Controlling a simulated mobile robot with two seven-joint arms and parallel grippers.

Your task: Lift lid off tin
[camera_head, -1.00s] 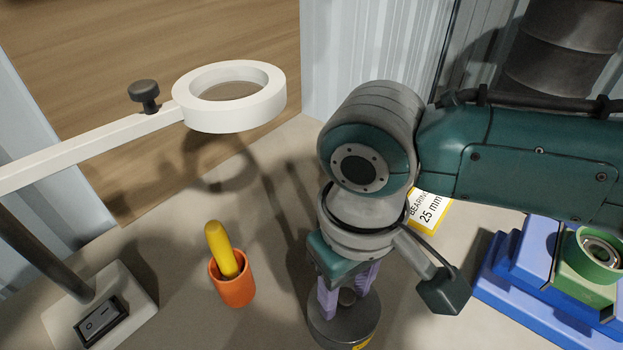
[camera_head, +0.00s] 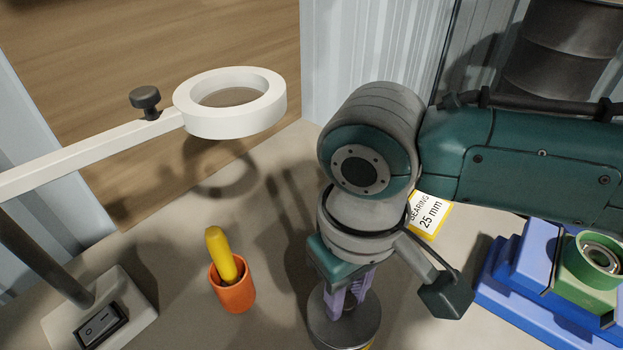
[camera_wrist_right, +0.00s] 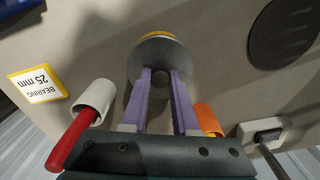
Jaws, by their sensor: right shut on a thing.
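The tin (camera_head: 369,346) stands at the bottom middle of the head view, a grey round can with a bit of yellow label showing. Its grey round lid (camera_head: 322,325) has a small knob in the middle. My right gripper (camera_head: 347,305) points down from above and is shut on the lid's knob. In the right wrist view the purple fingers (camera_wrist_right: 161,85) close in on the knob over the grey lid (camera_wrist_right: 174,52). A yellow edge shows beyond the lid. I cannot tell whether there is a gap under the lid. My left gripper is not in view.
An orange cup (camera_head: 234,294) with a yellow handle (camera_head: 218,252) stands left of the tin. A white ring lamp (camera_head: 190,120) reaches in from the left. A blue stepped block (camera_head: 510,285) stands at right. The wrist view shows a white cup (camera_wrist_right: 96,95) with a red handle (camera_wrist_right: 70,138).

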